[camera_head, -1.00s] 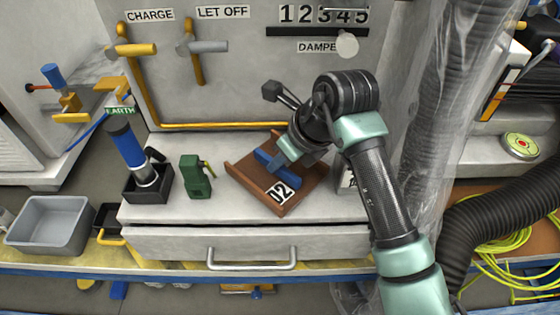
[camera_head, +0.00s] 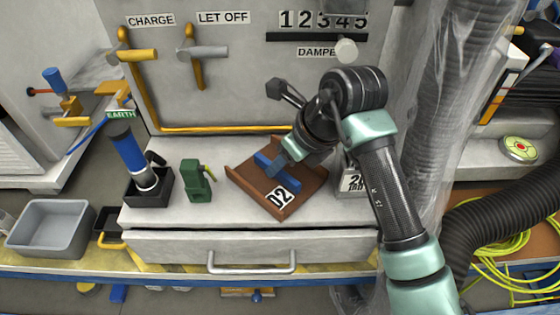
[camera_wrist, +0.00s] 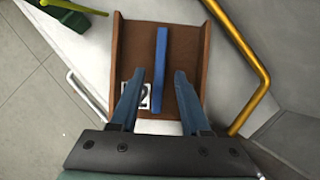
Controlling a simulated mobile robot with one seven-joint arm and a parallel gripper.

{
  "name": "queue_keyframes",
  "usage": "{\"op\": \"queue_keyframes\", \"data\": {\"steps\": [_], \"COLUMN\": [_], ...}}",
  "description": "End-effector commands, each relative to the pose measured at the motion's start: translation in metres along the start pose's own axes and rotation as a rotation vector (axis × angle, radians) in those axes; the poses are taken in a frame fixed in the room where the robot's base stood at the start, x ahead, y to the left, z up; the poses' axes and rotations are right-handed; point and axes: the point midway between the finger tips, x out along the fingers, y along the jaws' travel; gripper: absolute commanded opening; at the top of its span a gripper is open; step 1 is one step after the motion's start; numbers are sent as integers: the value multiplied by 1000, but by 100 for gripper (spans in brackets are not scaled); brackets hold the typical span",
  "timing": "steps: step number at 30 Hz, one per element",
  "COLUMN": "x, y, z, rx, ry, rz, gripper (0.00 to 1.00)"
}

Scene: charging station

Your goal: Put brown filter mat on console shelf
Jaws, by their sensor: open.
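The brown filter mat (camera_head: 303,192) is a brown, tray-like piece with raised side edges, a white "02" label and a blue bar across its middle. It lies turned at an angle on the pale grey console shelf (camera_head: 225,212). My gripper (camera_head: 279,168) is just over the mat. In the wrist view the mat (camera_wrist: 190,50) lies below my gripper (camera_wrist: 159,76). The blue fingers are apart, one on each side of the blue bar (camera_wrist: 161,50), with gaps visible. The fingers hide part of the mat and label.
A green block (camera_head: 196,184) and a blue cylinder in a black holder (camera_head: 127,150) stand left on the shelf. A grey numbered block (camera_head: 352,181) stands right of the mat. A yellow pipe (camera_head: 215,129) runs behind. A drawer handle (camera_head: 252,266) is below.

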Motion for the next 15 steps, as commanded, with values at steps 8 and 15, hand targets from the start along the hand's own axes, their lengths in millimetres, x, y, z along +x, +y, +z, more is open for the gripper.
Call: {"op": "queue_keyframes", "data": {"steps": [8,15], "x": [-64,-97], "y": [-1,0], "z": [1,1], "rx": [-1,-1], "ry": [0,0], "rz": [-4,-1], "gripper": [46,46]}}
